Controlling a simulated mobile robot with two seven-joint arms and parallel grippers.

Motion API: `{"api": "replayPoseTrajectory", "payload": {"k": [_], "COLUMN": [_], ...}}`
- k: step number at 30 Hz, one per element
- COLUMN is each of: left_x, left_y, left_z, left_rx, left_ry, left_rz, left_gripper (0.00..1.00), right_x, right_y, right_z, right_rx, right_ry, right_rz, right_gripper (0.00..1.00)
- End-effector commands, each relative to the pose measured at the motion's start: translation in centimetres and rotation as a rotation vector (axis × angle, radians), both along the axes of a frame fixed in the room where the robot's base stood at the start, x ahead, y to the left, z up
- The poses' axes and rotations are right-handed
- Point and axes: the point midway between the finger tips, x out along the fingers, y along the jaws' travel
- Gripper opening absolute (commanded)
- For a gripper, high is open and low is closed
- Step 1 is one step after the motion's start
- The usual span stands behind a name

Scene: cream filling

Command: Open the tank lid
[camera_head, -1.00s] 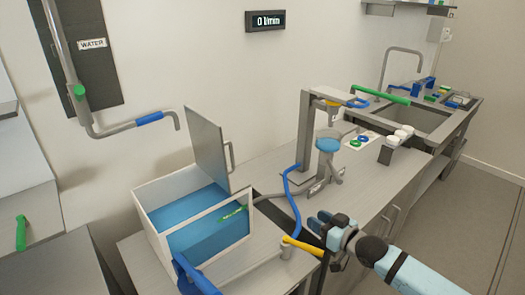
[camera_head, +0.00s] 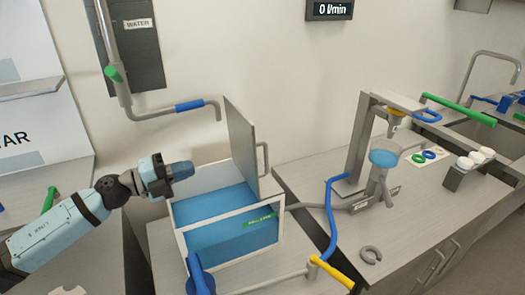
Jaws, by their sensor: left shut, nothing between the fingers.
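The tank (camera_head: 226,245) is a white-framed box with clear front and blue liquid inside, at the centre left. Its grey lid (camera_head: 241,148) stands upright at the tank's back right edge, so the tank top is open. The lid's bar handle (camera_head: 265,160) is on its right face. My left gripper (camera_head: 188,171) is shut and empty, just above the tank's back left corner and apart from the lid. My right gripper is out of view.
A water pipe with a blue-sleeved spout (camera_head: 190,105) hangs above the tank. A blue-handled valve (camera_head: 200,274) stands in front. A blue hose (camera_head: 331,215) and a filling stand (camera_head: 363,135) are to the right. A grey open ring (camera_head: 371,255) lies on the counter.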

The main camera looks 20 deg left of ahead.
Motion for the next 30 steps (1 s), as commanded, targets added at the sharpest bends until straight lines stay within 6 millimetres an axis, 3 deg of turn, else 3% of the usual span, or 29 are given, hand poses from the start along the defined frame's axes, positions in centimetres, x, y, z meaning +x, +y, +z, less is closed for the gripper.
{"api": "replayPoseTrajectory", "payload": {"k": [5, 21, 30], "left_x": [1.4, 8.3, 10.2], "left_y": [-1.1, -7.3, -9.0], "left_z": [0.4, 1.1, 0.9], "left_rx": [-0.003, -0.006, -0.004], "left_ry": [-0.002, -0.002, 0.001], "left_rz": [0.001, 0.002, 0.002], "left_gripper": [0.0, 0.0, 0.0], "right_x": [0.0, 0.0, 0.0], "right_y": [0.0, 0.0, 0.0], "right_z": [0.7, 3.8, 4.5], "right_rx": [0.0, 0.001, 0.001], "right_ry": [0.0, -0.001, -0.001], "right_rz": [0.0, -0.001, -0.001], "right_gripper": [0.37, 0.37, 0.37]}}
